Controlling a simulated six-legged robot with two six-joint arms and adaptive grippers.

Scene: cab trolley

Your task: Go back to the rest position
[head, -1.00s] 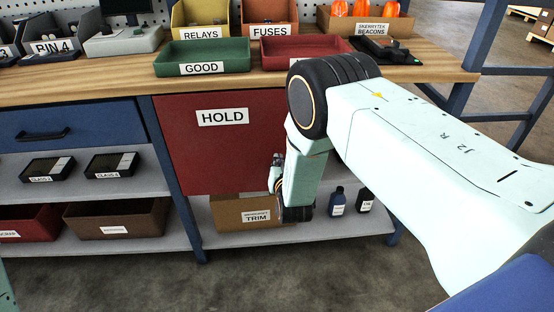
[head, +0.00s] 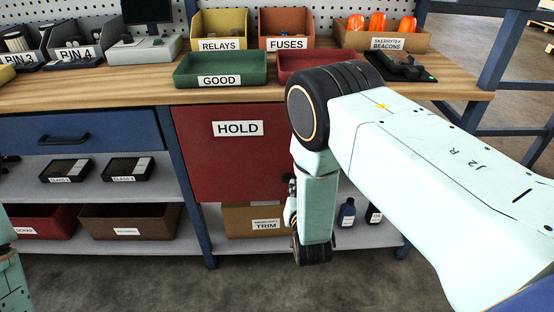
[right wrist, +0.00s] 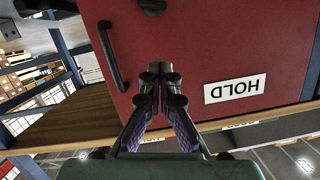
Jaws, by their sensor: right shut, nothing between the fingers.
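My right gripper (right wrist: 158,85) is shut with its fingertips together and nothing between them, in front of the red HOLD door (right wrist: 190,45). In the head view my right arm reaches in from the right and bends down. There my right gripper (head: 291,188) shows only in small part, mostly hidden by the wrist. The HOLD door (head: 222,165) is closed under the worktop. Its black handle (right wrist: 108,50) shows in the right wrist view, apart from the fingers. My left gripper is not in view; only part of my left arm shows at the left edge.
The wooden worktop (head: 130,85) holds a green GOOD tray (head: 255,78), a red tray (head: 300,65), RELAYS and FUSES bins and a beacon box (head: 350,40). Lower shelves carry boxes, including TRIM (head: 235,220), and two bottles. Floor in front is clear.

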